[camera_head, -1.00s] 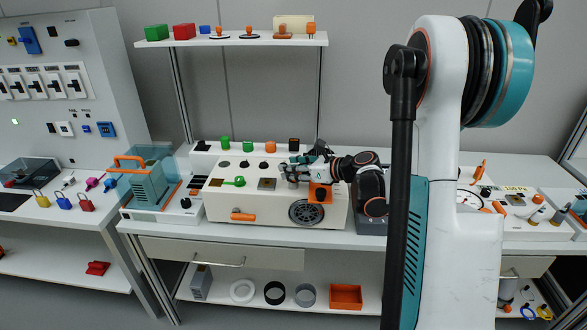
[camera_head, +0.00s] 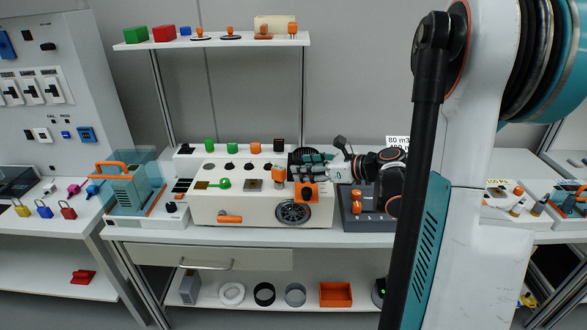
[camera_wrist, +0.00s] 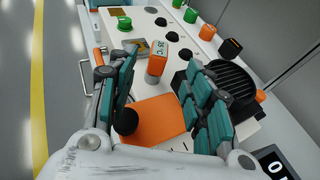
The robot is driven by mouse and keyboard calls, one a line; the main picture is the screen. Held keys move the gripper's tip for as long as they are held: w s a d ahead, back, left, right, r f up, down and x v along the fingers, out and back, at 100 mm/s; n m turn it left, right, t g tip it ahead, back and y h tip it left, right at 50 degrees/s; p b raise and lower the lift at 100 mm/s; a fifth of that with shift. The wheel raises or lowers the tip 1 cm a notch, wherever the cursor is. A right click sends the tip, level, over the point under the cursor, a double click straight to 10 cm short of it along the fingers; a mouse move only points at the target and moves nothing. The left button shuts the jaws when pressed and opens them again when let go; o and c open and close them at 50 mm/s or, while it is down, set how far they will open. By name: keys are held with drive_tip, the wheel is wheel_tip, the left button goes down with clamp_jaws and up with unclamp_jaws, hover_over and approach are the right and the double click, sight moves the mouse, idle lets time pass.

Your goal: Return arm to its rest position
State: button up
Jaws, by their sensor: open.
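My arm stands at the right of the head view, a white upright with a black strut. My gripper (camera_head: 302,168) extends left from it, above the right part of a cream control box (camera_head: 240,205). In the wrist view, my gripper (camera_wrist: 160,88) has its teal-padded fingers spread apart with nothing gripped between them. An orange block with a small label (camera_wrist: 157,63) stands on the box beyond the gap. An orange plate with a black knob (camera_wrist: 155,118) lies below the fingers. Whether a finger touches the box cannot be told.
A dark slotted round part (camera_wrist: 232,88) is close to the right finger. Green, orange and black knobs (camera_head: 232,148) line the box's back. A shelf with coloured blocks (camera_head: 215,42) is above. A teal clear-sided case (camera_head: 130,185) is left. The floor (camera_wrist: 50,60) is open in front.

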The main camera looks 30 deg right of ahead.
drive_tip(key=shift+v, duration=0.75)
